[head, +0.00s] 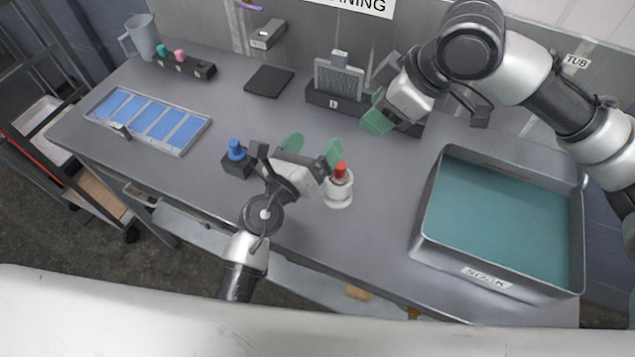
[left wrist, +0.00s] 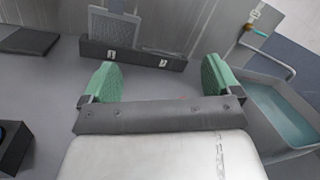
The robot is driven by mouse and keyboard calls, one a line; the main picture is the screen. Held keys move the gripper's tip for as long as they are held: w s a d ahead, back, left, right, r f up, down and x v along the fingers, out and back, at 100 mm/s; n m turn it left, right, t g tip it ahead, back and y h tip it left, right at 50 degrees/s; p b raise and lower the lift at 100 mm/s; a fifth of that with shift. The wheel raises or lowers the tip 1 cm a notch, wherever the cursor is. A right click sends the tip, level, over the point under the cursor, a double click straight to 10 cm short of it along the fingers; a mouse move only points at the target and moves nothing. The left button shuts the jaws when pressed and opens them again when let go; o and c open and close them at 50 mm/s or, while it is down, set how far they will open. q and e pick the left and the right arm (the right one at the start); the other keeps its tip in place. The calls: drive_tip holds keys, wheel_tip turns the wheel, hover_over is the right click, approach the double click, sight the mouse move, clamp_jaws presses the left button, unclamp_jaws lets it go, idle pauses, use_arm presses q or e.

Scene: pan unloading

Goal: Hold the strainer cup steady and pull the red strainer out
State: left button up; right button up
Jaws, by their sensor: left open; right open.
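The strainer cup (head: 338,193) is a small white round cup standing upright on the grey table in the head view. The red strainer (head: 340,168) sits in it with its red top showing. My left gripper (head: 312,150) is open with green fingertips, just left of and behind the cup, its right finger close to the red top. Whether they touch I cannot tell. In the left wrist view the left gripper (left wrist: 157,82) is open and empty, and the cup is not visible. My right gripper (head: 382,98) is open, further back above the table near the dark rack.
A sink tub (head: 425,205) of teal water stands at the right. A black block with a blue-topped item (head: 236,150) is left of my left gripper. A tray of blue panels (head: 200,137) lies at the left. A dark slotted rack (head: 325,97) stands at the back.

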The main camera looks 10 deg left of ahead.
sight(330, 193)
use_arm(q)
drive_tip(key=s+f+m, duration=0.1)
drive_tip(key=s+m, duration=0.1)
drive_tip(key=s+d+f+m+g, duration=0.1)
drive_tip(key=s+f+m, duration=0.1)
drive_tip(key=s+f+m+g+h, duration=0.1)
drive_tip(key=s+f+m, duration=0.1)
drive_tip(key=shift+s+d+f, duration=0.2)
drive_tip(key=shift+s+d, duration=0.05)
drive_tip(key=shift+d, duration=0.05)
drive_tip(key=shift+w+d+f, duration=0.15)
drive_tip(key=shift+d+f, duration=0.1)
drive_tip(key=shift+f, duration=0.3)
drive_tip(key=shift+a+f, duration=0.15)
drive_tip(key=shift+f, duration=0.55)
drive_tip(key=shift+a+f, duration=0.15)
drive_tip(key=shift+f, duration=1.35)
drive_tip(key=x, duration=0.6)
drive_tip(key=shift+w+d+f, duration=0.1)
drive_tip(key=shift+w+d, duration=0.3)
drive_tip(key=shift+w, duration=0.15)
